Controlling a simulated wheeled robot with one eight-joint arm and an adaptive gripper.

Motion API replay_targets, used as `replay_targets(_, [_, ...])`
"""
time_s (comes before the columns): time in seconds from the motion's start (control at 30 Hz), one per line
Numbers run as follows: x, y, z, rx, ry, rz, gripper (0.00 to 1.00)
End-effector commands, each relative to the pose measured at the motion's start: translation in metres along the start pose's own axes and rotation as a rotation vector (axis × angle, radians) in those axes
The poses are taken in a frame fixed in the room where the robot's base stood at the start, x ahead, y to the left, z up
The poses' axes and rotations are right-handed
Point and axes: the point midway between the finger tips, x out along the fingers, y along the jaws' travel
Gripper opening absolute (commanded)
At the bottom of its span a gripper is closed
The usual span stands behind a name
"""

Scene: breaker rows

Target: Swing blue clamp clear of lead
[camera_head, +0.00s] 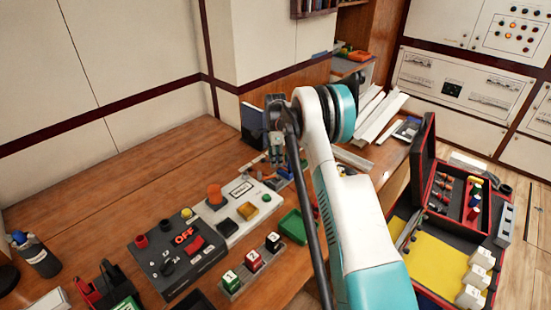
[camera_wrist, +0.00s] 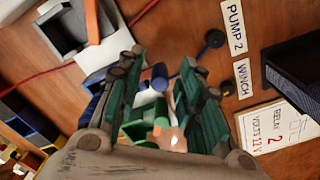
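My gripper (camera_wrist: 160,68) is open in the wrist view, with green-padded fingers on either side of a small blue cylinder (camera_wrist: 158,77). This cylinder may be part of the blue clamp; I cannot tell whether a finger touches it. More blue (camera_wrist: 93,104) shows beside the left finger. A green block (camera_wrist: 143,128) and a white piece lie deeper between the fingers. A red lead (camera_wrist: 35,76) runs at the upper left; its passage near the blue part is hidden. In the head view my gripper (camera_head: 276,150) points down over the bench, with a blue part (camera_head: 285,176) close below.
The wooden bench (camera_head: 100,190) holds a dark switch box (camera_head: 172,255), a white panel (camera_head: 238,212) and a green tray (camera_head: 293,226). Labels for Pump 2 (camera_wrist: 234,27) and Winch (camera_wrist: 243,79) lie right of the fingers. An open red case (camera_head: 425,165) stands at right.

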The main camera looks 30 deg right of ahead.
Motion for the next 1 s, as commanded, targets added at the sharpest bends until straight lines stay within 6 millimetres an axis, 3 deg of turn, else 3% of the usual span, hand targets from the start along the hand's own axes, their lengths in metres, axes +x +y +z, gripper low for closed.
replay_targets(0.03, [-0.0001,0.0000,0.0000,0.000,0.000,0.000,0.21])
replay_targets(0.13, [-0.0002,0.0000,0.0000,0.000,0.000,0.000,0.00])
replay_targets(0.57, [-0.0005,0.0008,0.0012,-0.036,0.000,0.000,0.00])
replay_targets(1.0, [-0.0012,0.0097,0.0095,-0.346,0.000,-0.001,0.00])
